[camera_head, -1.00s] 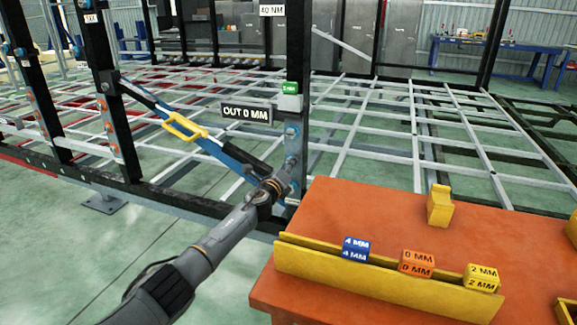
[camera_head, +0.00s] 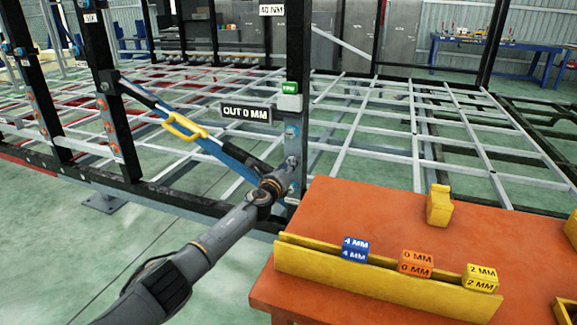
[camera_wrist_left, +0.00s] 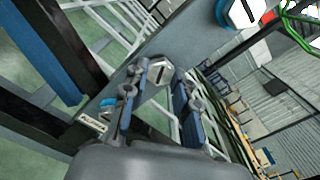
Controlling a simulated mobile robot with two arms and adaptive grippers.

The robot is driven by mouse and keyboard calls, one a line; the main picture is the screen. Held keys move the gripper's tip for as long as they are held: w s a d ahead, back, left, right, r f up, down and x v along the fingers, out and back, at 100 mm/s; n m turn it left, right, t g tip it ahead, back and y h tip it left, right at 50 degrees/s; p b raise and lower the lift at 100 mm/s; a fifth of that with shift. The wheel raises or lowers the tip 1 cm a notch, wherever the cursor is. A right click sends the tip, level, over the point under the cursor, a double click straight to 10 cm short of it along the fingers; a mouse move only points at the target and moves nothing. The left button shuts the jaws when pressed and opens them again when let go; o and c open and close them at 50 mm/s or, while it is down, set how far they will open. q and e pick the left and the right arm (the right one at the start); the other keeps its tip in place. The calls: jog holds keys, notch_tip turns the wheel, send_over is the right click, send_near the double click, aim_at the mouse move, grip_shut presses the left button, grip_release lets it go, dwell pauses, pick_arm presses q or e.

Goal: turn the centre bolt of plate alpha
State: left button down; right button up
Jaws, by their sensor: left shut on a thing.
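A grey upright plate (camera_head: 293,150) is fixed to a black post, with a blue-ringed bolt (camera_head: 291,131) near its top. In the left wrist view, a hex bolt (camera_wrist_left: 160,74) with a dark line across its head sits between the fingers of my left gripper (camera_wrist_left: 160,92). The gripper is shut on this bolt. Another bolt (camera_wrist_left: 246,12) with a blue ring and a dark line shows at the upper right. A small label (camera_wrist_left: 92,120) on the plate is too small to read surely. In the head view, my wrist hides the gripped bolt. My right gripper is not in view.
A sign (camera_head: 247,113) reads "OUT 0 MM", beside a green-topped box (camera_head: 290,96). A blue strap with a yellow handle (camera_head: 184,127) runs close left of my arm. An orange table (camera_head: 370,215) stands at the right, with a yellow rack (camera_head: 370,281) holding marked blocks.

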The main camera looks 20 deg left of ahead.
pick_arm(q)
jog(key=shift+s+d+f, duration=0.1)
jog(key=shift+f, duration=0.3)
jog(key=c, duration=1.2)
grip_release()
jog(key=shift+o, duration=0.8)
jog(key=shift+r, duration=0.25)
jog(key=shift+r, duration=0.1)
jog(key=s, duration=1.2)
jog(key=shift+d, duration=0.25)
